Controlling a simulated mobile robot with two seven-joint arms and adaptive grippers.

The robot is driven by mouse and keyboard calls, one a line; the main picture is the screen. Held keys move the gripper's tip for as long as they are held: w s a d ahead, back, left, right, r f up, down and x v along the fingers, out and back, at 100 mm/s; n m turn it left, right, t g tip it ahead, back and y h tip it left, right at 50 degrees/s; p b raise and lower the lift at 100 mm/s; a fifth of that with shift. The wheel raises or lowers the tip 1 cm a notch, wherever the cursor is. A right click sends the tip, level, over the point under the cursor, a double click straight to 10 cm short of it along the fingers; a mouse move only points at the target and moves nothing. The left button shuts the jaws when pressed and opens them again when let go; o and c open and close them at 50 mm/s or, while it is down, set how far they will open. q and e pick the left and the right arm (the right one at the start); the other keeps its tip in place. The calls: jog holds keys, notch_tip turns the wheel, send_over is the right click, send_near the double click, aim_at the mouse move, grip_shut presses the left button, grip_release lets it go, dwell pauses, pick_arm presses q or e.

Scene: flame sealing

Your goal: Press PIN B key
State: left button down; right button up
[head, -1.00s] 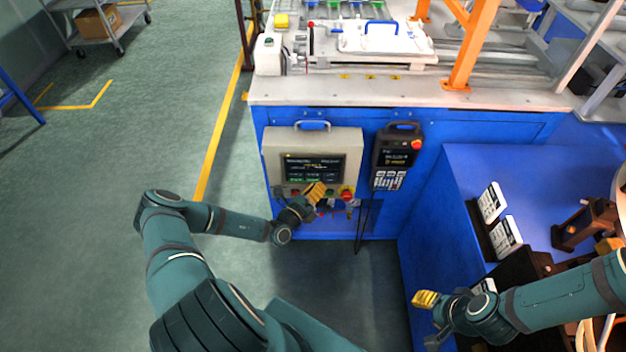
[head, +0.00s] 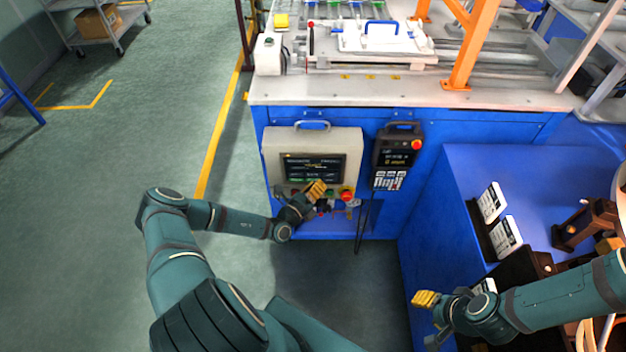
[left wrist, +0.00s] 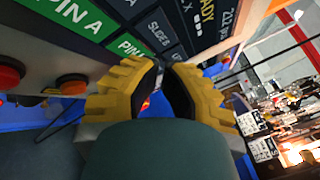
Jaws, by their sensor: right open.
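In the head view the beige control box (head: 270,150) hangs on the blue bench front, its dark touch screen (head: 305,163) showing rows of keys. My left gripper (head: 316,189), with yellow fingers, is at the screen's lower edge. In the left wrist view the green PIN A key (left wrist: 62,20) shows at upper left. Beside it a second green key (left wrist: 125,43) reads "PIN"; its remaining text is hidden behind my finger. The fingertips are close to the screen, with contact unclear, and their gap is hard to judge. My right gripper (head: 425,299) is open and empty at lower right.
A red emergency knob (head: 347,194) is right of the gripper. A dark handheld pendant (head: 397,155) hangs to the right. White-labelled boxes (head: 506,236) stand by the blue side table.

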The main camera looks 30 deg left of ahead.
pick_arm(q)
jog(key=shift+w+a, duration=0.2)
jog(key=shift+w, duration=0.1)
dwell(0.5)
jog(key=shift+s, duration=0.1)
jog(key=shift+s+d+p, duration=0.3)
jog(key=shift+s+p, duration=0.15)
jog(key=shift+s+d, duration=0.1)
jog(key=shift+s, duration=0.05)
dwell(0.3)
jog(key=s+d+p, duration=0.1)
jog(key=s, duration=0.1)
jog(key=s+d+p, duration=0.1)
jog(key=s, duration=0.1)
jog(key=shift+s+d+p, duration=0.1)
jog(key=shift+d+p, duration=0.2)
